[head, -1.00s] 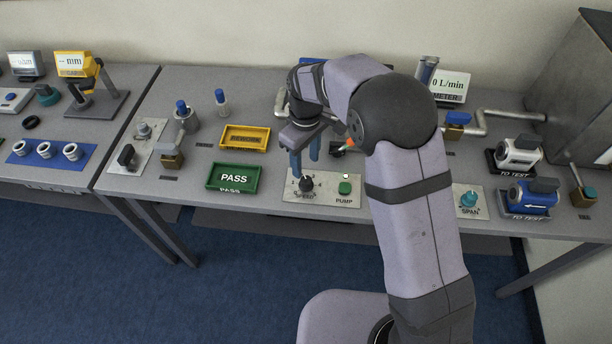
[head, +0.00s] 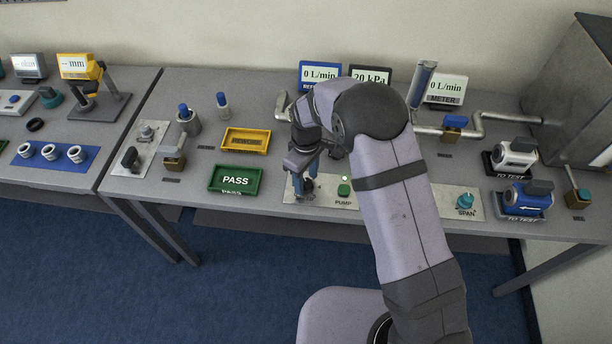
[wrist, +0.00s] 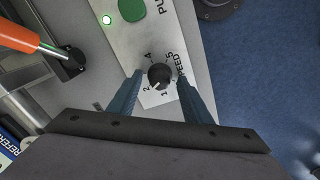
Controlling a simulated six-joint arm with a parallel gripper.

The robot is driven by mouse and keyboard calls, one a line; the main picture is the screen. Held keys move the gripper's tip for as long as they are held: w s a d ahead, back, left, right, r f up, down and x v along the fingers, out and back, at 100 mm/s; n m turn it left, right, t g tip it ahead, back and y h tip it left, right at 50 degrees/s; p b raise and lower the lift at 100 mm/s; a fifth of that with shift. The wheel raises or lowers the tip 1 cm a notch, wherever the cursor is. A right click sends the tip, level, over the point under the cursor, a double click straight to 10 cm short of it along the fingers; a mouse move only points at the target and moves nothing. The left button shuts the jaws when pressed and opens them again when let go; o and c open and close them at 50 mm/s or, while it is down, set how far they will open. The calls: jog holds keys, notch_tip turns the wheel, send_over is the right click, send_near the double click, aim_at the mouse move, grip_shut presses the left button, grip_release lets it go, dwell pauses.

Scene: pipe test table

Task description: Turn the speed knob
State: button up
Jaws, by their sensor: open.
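The speed knob (wrist: 159,76) is a black round knob with a white pointer line on a pale metal panel marked with numbers. In the wrist view it sits between the two blue fingers of my gripper (wrist: 160,90), with a gap visible on each side. My gripper is open and reaches down over the panel. In the head view my gripper (head: 303,190) stands at the left end of the panel (head: 328,198) and mostly hides the knob. The green pump button (head: 344,190) and a small lit lamp (wrist: 106,20) are on the same panel.
A green PASS tray (head: 234,180) and a yellow tray (head: 246,140) lie left of the panel. An orange-handled tool (wrist: 30,36) is near it in the wrist view. Gauges reading 0 L/min (head: 320,74) and 20 kPa (head: 371,76) stand behind. The SPAN knob (head: 465,202) is to the right.

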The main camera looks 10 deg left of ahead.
jog(key=shift+f, duration=0.25)
jog(key=c, duration=1.1)
jog(key=shift+o, duration=0.2)
